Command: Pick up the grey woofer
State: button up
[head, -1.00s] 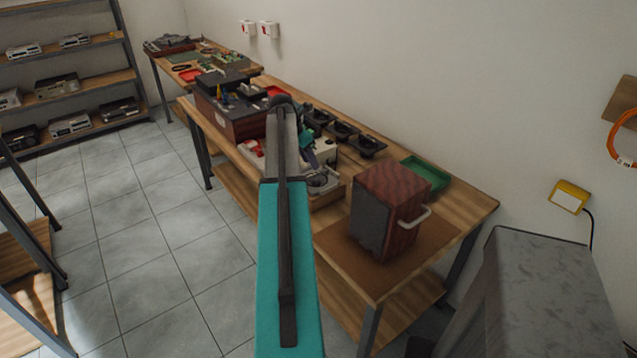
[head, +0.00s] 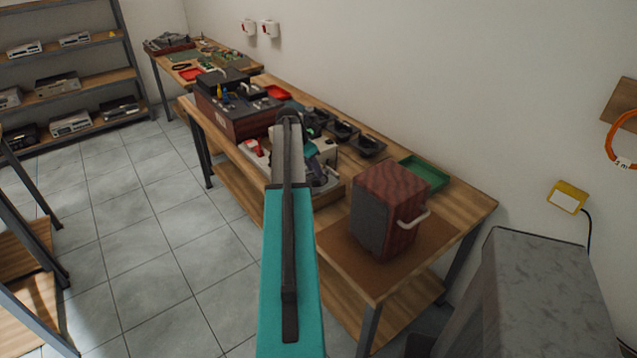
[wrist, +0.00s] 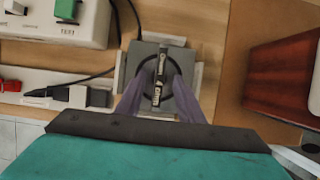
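The grey woofer (wrist: 149,66) shows in the wrist view as a square grey plate with a dark round ring, below my gripper. My gripper (wrist: 160,78) has two purple fingers reaching over the woofer from the bottom of the picture. A gap shows between the fingers, with the woofer's dark middle visible in it. I cannot tell whether the fingertips touch the woofer. In the head view my teal arm hides most of this spot on the workbench (head: 462,212).
A reddish-brown speaker box (head: 402,205) with a handle stands at the near right. A green tray (head: 424,172) and several black drivers (head: 368,146) lie behind. In the wrist view a white tester (wrist: 50,22) and a black plug (wrist: 97,97) with a cable lie left of the woofer.

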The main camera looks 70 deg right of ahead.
aim_at(316, 182)
jog(key=shift+p+x, duration=0.55)
jog(key=shift+x, duration=1.35)
jog(key=shift+c, duration=0.2)
jog(key=shift+a, duration=0.1)
grip_shut()
